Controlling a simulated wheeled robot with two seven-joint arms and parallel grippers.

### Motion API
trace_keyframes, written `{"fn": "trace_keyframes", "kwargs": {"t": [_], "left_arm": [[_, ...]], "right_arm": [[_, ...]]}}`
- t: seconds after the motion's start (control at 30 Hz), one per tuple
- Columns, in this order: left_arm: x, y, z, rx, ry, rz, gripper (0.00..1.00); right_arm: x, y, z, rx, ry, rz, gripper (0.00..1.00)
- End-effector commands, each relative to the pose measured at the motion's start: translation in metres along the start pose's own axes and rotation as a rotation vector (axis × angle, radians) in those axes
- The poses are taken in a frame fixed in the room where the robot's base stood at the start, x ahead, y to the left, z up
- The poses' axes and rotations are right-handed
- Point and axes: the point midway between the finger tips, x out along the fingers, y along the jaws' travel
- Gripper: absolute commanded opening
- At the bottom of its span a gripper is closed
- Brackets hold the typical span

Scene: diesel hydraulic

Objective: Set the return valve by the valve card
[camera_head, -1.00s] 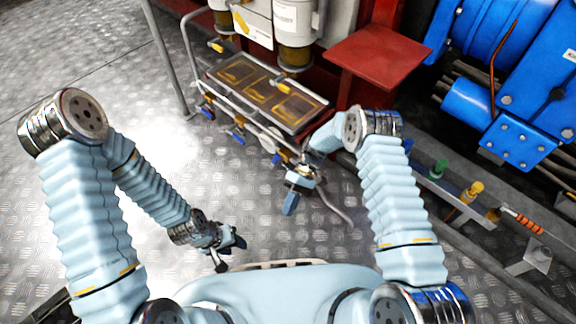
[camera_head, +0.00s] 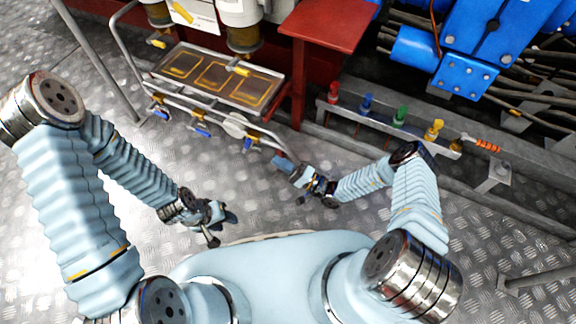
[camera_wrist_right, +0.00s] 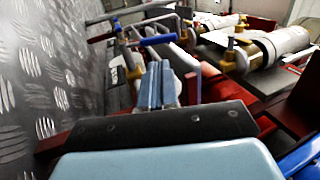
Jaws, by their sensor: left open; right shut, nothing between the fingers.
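A row of small valves with blue handles runs along the pipe rack's front in the head view: left (camera_head: 160,114), middle (camera_head: 202,132) and right (camera_head: 252,140). I cannot tell which is the return valve. A white card (camera_head: 198,14) hangs behind the tray, cut by the top edge; its text is unreadable. My right gripper (camera_head: 281,163) is shut and empty, just in front of and below the right blue handle, apart from it. Its fingers (camera_wrist_right: 160,85) point toward a blue handle (camera_wrist_right: 158,40) in the wrist view. My left gripper (camera_head: 227,219) is open and empty over the floor.
A tray (camera_head: 215,78) with amber-framed panels sits above the valves. A white round disc (camera_head: 235,125) hangs between handles. A red table (camera_head: 328,28) stands behind. Red (camera_head: 333,92), blue (camera_head: 366,103), green (camera_head: 400,115) and yellow (camera_head: 435,130) fittings line a rail at right.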

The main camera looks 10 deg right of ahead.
Motion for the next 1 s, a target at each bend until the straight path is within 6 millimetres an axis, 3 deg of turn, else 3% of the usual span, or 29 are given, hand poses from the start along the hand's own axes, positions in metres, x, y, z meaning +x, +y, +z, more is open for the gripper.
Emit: {"fn": "trace_keyframes", "kwargs": {"t": [0.2,0.4,0.6,1.0], "left_arm": [[0.001,0.0,0.0,0.0,0.0,0.0,0.43],[0.002,-0.001,0.0,0.0,0.0,0.0,0.43],[0.003,-0.001,0.0,0.0,0.0,0.001,0.43],[-0.003,0.001,0.0,0.0,0.0,0.0,0.43]], "right_arm": [[0.046,0.0,0.001,0.0,-0.005,-0.002,0.0],[0.073,0.0,0.001,0.0,-0.005,0.0,0.0],[0.083,0.0,0.0,0.0,-0.003,0.0,0.0],[0.08,-0.005,-0.004,-0.002,-0.003,0.013,0.0]]}}
